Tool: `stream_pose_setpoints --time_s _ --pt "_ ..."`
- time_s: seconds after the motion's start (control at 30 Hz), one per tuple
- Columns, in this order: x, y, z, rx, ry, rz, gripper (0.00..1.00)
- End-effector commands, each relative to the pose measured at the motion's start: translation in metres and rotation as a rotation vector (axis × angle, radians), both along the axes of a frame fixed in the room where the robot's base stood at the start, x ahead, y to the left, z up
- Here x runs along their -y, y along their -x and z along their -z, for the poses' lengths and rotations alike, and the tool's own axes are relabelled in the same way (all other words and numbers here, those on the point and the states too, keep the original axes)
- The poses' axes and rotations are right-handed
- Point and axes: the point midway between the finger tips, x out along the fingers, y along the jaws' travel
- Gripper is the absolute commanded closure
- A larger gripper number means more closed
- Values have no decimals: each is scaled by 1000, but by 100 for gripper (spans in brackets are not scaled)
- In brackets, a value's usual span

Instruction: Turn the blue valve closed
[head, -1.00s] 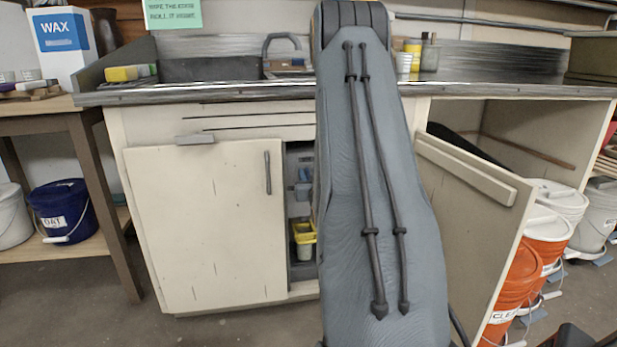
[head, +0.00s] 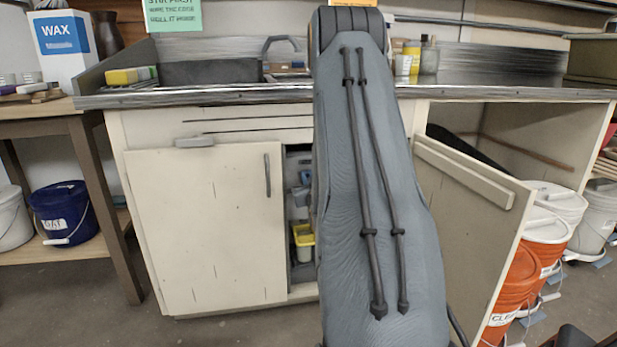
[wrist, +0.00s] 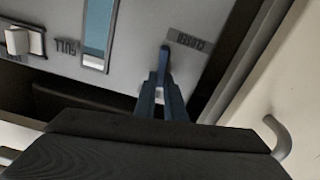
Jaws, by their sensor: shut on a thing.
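The blue valve's dark blue lever (wrist: 164,62) shows in the wrist view against a light grey panel, with its tip beside a label reading CLOSED (wrist: 188,40), seen upside down. My gripper (wrist: 162,98) is shut on the lever, a finger on each side of its lower part. The valve's pivot is hidden behind the fingers. In the head view, small blue parts (head: 301,196) show in the dark gap of the cabinet, left of my arm. My arm hides the gripper there.
A blue sight window (wrist: 98,32) marked FULL and a white switch (wrist: 22,40) are on the panel. A cabinet door (head: 205,230) is left of the gap; an open door (head: 465,225) is at right. A yellow container (head: 304,236) stands low in the gap.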

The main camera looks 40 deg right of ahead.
Motion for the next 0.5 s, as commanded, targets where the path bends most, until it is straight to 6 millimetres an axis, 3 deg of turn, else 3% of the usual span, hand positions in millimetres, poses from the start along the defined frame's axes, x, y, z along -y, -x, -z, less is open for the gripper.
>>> stream_pose_setpoints --time_s 0.5 --pt "-8 -4 5 -252 406 1 100"
